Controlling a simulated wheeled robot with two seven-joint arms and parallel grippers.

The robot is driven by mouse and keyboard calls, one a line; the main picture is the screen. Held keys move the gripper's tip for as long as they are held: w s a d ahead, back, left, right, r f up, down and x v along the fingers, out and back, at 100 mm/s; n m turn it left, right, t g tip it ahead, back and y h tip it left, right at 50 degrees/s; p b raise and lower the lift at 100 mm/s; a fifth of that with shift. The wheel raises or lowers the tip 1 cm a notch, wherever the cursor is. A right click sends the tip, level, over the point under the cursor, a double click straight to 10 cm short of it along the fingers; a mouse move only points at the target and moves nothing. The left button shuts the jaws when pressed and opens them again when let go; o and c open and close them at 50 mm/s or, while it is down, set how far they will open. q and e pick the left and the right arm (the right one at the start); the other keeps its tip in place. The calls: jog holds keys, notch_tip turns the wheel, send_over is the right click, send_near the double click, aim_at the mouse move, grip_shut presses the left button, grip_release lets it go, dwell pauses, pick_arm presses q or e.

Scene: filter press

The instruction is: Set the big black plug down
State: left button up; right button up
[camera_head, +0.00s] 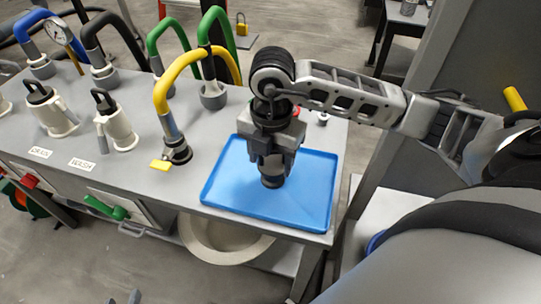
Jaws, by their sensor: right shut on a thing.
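The big black plug (272,181) is upright in my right gripper (271,166), at the middle of the blue tray (314,208). My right gripper points down with its fingers shut around the plug, and hides its upper part. The plug's lower end is at or just above the tray floor; I cannot tell whether it touches. My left gripper (123,298) shows only as two grey fingertips at the bottom edge, apart from each other, with nothing seen between them.
A yellow hose (168,84) ends in a black fitting left of the tray, beside a yellow tag (160,165). Green, black and blue hoses stand behind. A round beige tub (215,240) sits below the bench. The tray around the plug is clear.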

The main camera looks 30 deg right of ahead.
aim_at(271, 167)
pick_arm(q)
jog(key=shift+f, duration=0.1)
pick_arm(e)
jog(key=o, duration=0.9)
jog(key=shift+f, duration=0.15)
jog(key=o, duration=0.4)
jog(key=shift+r, duration=0.25)
pick_arm(q)
jog(key=shift+w+a+r+p, duration=0.15)
jog(key=shift+r+p, duration=0.3)
jog(key=shift+p, duration=0.4)
pick_arm(e)
notch_tip(271, 167, up, 12)
